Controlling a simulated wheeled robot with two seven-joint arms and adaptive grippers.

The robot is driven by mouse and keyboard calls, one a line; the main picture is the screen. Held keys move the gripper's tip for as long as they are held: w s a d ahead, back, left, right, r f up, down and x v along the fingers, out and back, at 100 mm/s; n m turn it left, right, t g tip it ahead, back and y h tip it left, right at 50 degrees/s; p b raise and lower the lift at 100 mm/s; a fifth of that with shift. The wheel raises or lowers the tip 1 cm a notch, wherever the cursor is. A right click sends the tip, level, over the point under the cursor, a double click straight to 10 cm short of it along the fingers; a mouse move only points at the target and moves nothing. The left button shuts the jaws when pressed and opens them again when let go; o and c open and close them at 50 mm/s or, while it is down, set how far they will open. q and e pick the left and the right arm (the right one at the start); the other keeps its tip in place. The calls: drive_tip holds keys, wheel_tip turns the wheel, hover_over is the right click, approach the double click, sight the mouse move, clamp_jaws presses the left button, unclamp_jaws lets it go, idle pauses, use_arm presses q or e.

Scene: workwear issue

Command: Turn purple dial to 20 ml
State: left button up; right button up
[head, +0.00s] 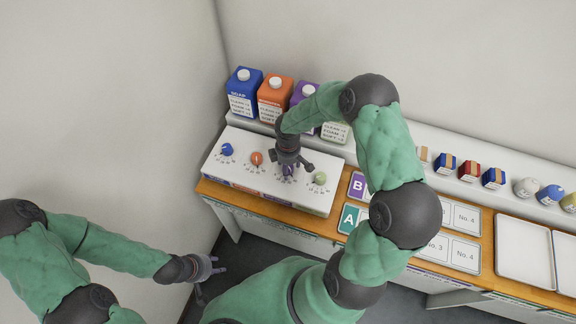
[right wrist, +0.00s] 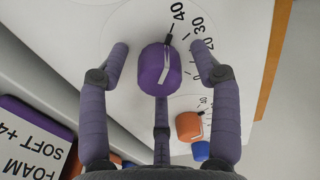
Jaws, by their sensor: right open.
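The purple dial (right wrist: 154,72) sits on a white panel in the right wrist view. A white stripe and a black pointer lie on its edge. The pointer faces the printed 40; a 30 is beside it, and the lower numbers are partly hidden by a finger. My right gripper (right wrist: 158,50) is open, with fingers on both sides of the dial and visible gaps. In the head view the right gripper (head: 290,166) covers most of the purple dial (head: 288,172). My left gripper (head: 208,270) hangs low at the left, away from the panel, its fingers spread and empty.
Blue (head: 227,149), orange (head: 257,158) and green (head: 320,178) dials flank the purple one on the white dispenser (head: 235,178). Blue (head: 243,92) and orange (head: 275,98) cartons stand behind. White trays (head: 525,250) and small boxes lie to the right.

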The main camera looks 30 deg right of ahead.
drive_tip(key=c, duration=1.2)
drive_tip(key=shift+o, duration=0.2)
drive_tip(key=m+b, duration=0.4)
drive_tip(key=shift+f, duration=0.15)
drive_tip(key=m+b, duration=0.2)
drive_tip(key=m, duration=0.1)
drive_tip(key=shift+m+b, duration=0.75)
drive_tip(key=shift+m, duration=0.55)
